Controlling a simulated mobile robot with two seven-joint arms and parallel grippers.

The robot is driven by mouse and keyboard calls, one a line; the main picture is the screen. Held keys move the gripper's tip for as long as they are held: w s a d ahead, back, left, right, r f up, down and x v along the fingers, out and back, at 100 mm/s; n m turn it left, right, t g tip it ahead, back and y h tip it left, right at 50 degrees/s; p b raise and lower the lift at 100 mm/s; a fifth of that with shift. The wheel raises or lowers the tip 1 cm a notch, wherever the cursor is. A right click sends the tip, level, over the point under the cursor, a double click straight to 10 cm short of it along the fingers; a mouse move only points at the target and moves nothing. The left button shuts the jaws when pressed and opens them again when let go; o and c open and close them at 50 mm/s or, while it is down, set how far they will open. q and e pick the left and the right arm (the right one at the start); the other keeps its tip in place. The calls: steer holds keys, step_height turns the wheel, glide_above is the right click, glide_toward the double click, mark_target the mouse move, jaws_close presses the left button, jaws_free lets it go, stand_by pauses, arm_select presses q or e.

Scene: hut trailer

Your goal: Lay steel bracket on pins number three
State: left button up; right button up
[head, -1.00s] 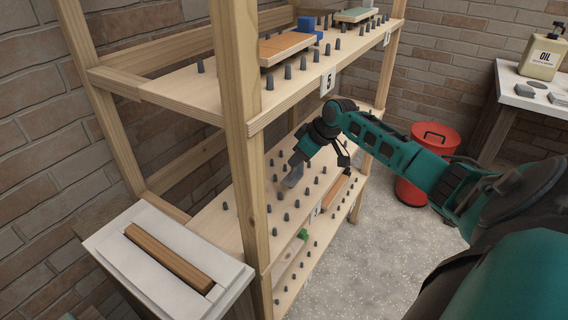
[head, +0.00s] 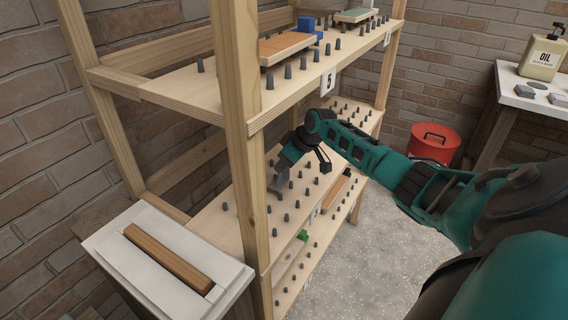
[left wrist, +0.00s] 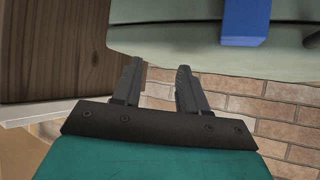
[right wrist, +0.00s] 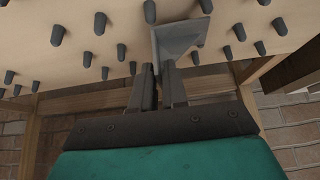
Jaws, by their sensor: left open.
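My right gripper (head: 287,165) reaches into the middle shelf (head: 225,230) in the head view. It is shut on the grey steel bracket (head: 279,181), which hangs among the upright dark pins of that shelf. In the right wrist view, the bracket (right wrist: 180,40) shows as a bent grey plate just beyond the close-set fingertips (right wrist: 158,85), with pins around it. I cannot tell whether it touches the pins. My left gripper (left wrist: 158,85) shows only in the left wrist view. Its fingers are apart with nothing between them.
A wooden post (head: 243,150) stands left of my right gripper, and the upper pin shelf (head: 185,90) lies above it. A white box with a wooden bar (head: 168,258) is at front left. A red bin (head: 435,143) stands on the floor behind my right arm.

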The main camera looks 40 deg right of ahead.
steer(key=o, duration=0.3)
steer(key=shift+o, duration=0.2)
steer(key=p+v, duration=0.1)
steer(key=v, duration=1.1)
steer(key=shift+p, duration=0.3)
